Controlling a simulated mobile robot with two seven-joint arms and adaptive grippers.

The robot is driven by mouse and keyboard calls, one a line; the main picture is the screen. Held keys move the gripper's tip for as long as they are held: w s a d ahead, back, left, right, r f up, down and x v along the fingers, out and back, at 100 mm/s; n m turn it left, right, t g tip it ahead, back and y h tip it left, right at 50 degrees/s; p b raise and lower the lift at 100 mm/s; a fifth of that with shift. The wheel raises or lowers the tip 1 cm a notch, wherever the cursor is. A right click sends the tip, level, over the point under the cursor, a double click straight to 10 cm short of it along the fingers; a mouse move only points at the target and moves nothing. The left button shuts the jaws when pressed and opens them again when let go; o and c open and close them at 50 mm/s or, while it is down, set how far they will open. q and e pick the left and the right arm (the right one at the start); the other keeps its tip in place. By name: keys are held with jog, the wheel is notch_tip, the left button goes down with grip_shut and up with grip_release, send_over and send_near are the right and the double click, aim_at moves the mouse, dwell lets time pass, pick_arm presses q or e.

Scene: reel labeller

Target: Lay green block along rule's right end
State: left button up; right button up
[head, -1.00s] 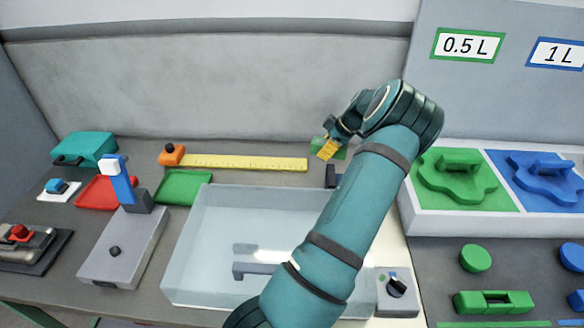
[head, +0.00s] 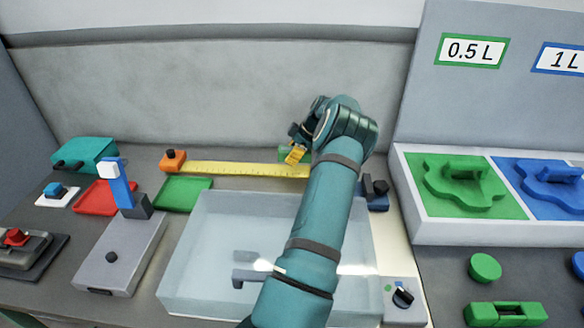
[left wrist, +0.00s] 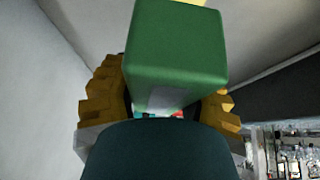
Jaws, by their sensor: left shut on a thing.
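The yellow rule (head: 235,168) lies along the back of the bench, with an orange block with a dark knob (head: 173,160) at its left end. My left gripper (head: 294,156) is over the rule's right end, shut on the green block (head: 283,155). In the head view the block is mostly hidden behind the yellow fingers. In the left wrist view the green block (left wrist: 178,50) fills the middle between the fingers, and a bit of yellow shows past its far edge. I cannot tell whether the block touches the rule or the bench. My right gripper is not seen.
A clear basin (head: 215,225) stands in front of the rule. A green tray (head: 183,191) and a red tray (head: 97,197) lie to the left. A dark blue block with a black knob (head: 376,193) stands right of my arm. A white panel with green and blue shapes (head: 420,225) is at right.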

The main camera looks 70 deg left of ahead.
aim_at(293, 170)
pick_arm(q)
notch_tip(293, 170, down, 5)
jog(key=shift+r+b, duration=0.2)
jog(key=shift+b, duration=0.1)
jog(key=o, duration=1.2)
jog(key=shift+f, duration=0.1)
jog(key=shift+o, duration=0.2)
jog(key=shift+w+d+r, duration=0.1)
jog(key=shift+w+r, duration=0.05)
jog(key=shift+r, duration=0.35)
jog(key=p+v, duration=0.1)
jog(key=v, duration=1)
jog(key=shift+r+p, duration=0.15)
jog(key=shift+p, duration=0.15)
